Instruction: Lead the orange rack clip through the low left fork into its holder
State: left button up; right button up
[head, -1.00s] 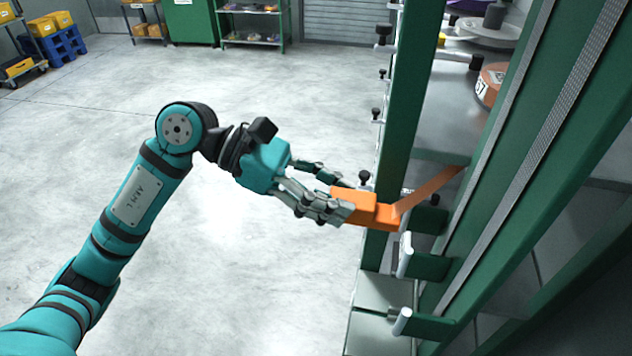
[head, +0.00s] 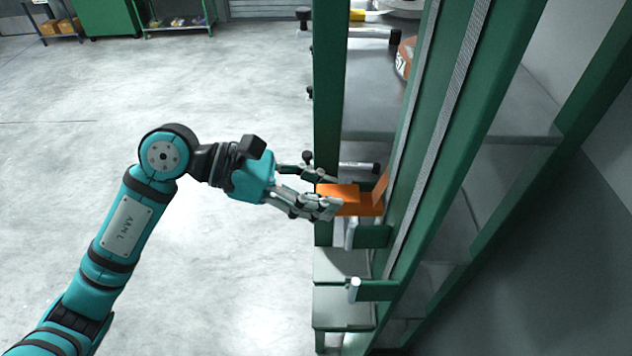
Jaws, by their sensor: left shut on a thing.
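My left gripper (head: 322,194) is shut on the orange rack clip (head: 345,198), which it holds from the left at the rack's front. An orange strip (head: 381,190) slants up from the clip's right end and runs behind a green post. Just below the clip, a green bracket (head: 374,237) carries a pale upright pin. A similar bracket (head: 376,290) with a pale pin (head: 354,288) sits lower. I cannot tell which of these is the low left fork, nor whether the clip touches one. I cannot make out the holder. My right gripper is out of view.
The green rack's left post (head: 328,110) stands close behind the fingers. A grey bar with a black knob (head: 308,158) juts out beside them. Grey shelves (head: 372,105) lie inside the rack. The floor (head: 70,170) to the left is clear.

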pick_arm(q)
jog(key=shift+f+b, duration=1.6)
jog(key=shift+f, duration=1.6)
jog(key=b, duration=0.5)
send_over(319, 263)
notch_tip(319, 263, down, 5)
notch_tip(319, 263, down, 7)
jog(key=b, duration=0.8)
jog(key=shift+f, duration=0.2)
jog(key=o, duration=1.2)
